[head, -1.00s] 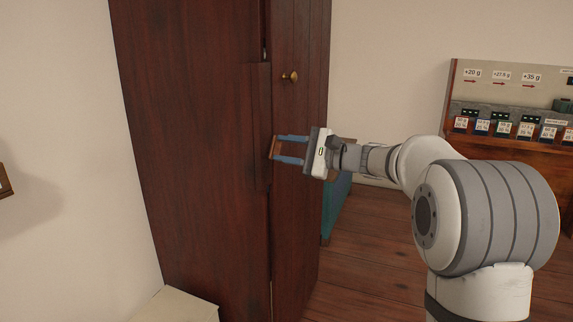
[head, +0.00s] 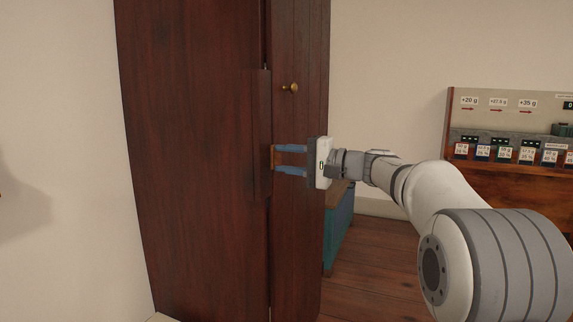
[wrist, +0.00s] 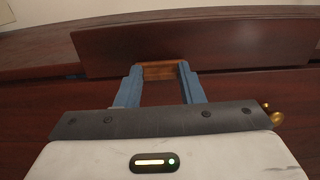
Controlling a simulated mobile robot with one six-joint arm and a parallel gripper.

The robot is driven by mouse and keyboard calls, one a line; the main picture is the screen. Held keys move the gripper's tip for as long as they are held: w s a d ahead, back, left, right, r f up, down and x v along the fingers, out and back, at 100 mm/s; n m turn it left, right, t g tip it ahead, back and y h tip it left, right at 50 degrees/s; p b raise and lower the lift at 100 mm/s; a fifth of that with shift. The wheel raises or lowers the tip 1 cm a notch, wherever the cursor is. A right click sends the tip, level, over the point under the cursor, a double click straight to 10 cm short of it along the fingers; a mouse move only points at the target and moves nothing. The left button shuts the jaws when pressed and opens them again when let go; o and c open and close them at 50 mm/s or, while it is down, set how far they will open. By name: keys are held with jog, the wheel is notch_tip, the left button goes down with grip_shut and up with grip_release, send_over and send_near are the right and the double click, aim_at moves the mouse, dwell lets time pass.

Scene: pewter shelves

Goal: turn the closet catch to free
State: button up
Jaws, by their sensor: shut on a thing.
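The closet (head: 190,150) is dark red-brown wood. A long upright wooden plate (head: 261,120) stands over the seam beside its narrow right-hand front. In the wrist view this dark plate (wrist: 190,42) spans the top. My gripper (head: 275,158) reaches it from the right with two blue fingers. A small lighter brown wooden piece (wrist: 160,70) is between the fingertips, against the plate, and the jaws are shut on it. It appears to be the catch's grip; how it joins the plate is hidden.
A brass knob (head: 290,87) sticks out above my gripper and shows right of it in the wrist view (wrist: 274,115). A teal chest (head: 339,225) stands behind, right of the closet. A bench with labelled blocks (head: 505,150) is at the far right.

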jog(key=shift+f, duration=0.1)
jog(key=o, duration=1)
jog(key=p+v, duration=0.1)
jog(key=v, duration=0.7)
jog(key=shift+p, duration=0.4)
